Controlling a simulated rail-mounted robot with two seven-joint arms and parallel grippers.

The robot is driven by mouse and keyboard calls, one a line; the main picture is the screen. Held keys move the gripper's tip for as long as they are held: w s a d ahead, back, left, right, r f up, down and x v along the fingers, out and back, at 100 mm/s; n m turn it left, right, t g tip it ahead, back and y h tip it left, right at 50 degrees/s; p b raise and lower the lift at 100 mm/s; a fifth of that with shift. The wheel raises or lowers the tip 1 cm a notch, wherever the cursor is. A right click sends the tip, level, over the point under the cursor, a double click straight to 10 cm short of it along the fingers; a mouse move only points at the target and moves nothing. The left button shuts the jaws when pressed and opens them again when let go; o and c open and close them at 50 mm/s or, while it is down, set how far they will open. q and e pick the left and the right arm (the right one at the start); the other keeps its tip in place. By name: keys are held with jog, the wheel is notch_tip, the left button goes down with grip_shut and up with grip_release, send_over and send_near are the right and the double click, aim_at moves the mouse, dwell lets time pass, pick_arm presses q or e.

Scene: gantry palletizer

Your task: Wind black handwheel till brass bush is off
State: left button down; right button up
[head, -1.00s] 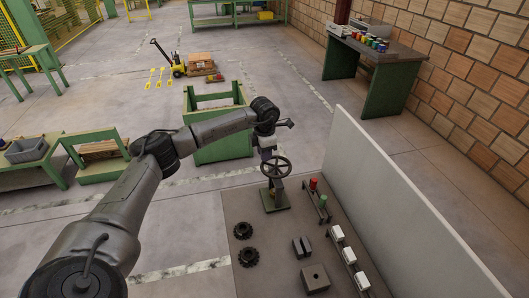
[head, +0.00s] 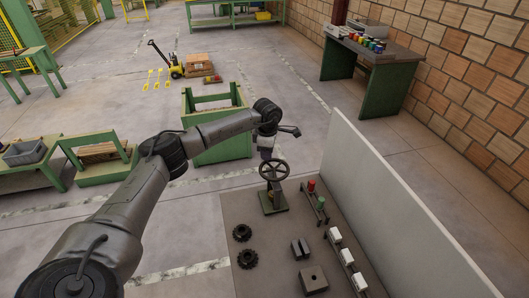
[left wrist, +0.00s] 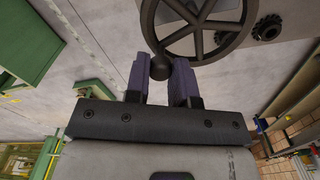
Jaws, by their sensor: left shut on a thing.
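The black handwheel (head: 274,170), a spoked ring, stands on a small green-based stand (head: 273,205) on the grey bench plate. It also fills the top of the left wrist view (left wrist: 150,25). My left gripper (head: 265,153) is at the far side of the wheel's rim. In the left wrist view its two purple fingers (left wrist: 159,68) are on either side of a dark round knob (left wrist: 160,67) at the rim, shut on it. I cannot make out the brass bush clearly in either view. My right gripper is not in view.
Two black gears (head: 244,245), grey blocks (head: 313,280), red and green buttons (head: 315,193) and white boxes (head: 341,248) stand on the plate. A pale upright panel (head: 400,205) bounds it on the right. A green crate (head: 222,150) stands beyond my left arm.

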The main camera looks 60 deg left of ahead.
aim_at(286, 164)
pick_arm(q)
jog(key=m, duration=0.2)
jog(key=w+m, duration=0.2)
jog(key=m, duration=0.1)
jog(key=shift+w+d+m, duration=0.1)
jog(key=shift+d+m, duration=0.1)
jog(key=shift+m, duration=0.1)
jog(key=m, duration=0.1)
jog(key=w+m, duration=0.1)
jog(key=m, duration=0.1)
jog(key=shift+w+d+m, duration=0.1)
jog(key=shift+d+m, duration=0.2)
jog(key=shift+d, duration=0.1)
jog(key=m, duration=0.2)
jog(key=shift+w+d+m, duration=0.35)
jog(key=shift+d+m, duration=0.05)
jog(key=m, duration=0.1)
jog(key=d+m, duration=0.1)
jog(key=m, duration=0.2)
jog(key=shift+w+d, duration=0.3)
jog(key=shift+w, duration=0.05)
jog(key=shift+d+m, duration=0.35)
jog(key=shift+m, duration=0.6)
jog(key=shift+d+m, duration=0.3)
jog(key=shift+m, duration=0.65)
jog(key=c, duration=1)
grip_release()
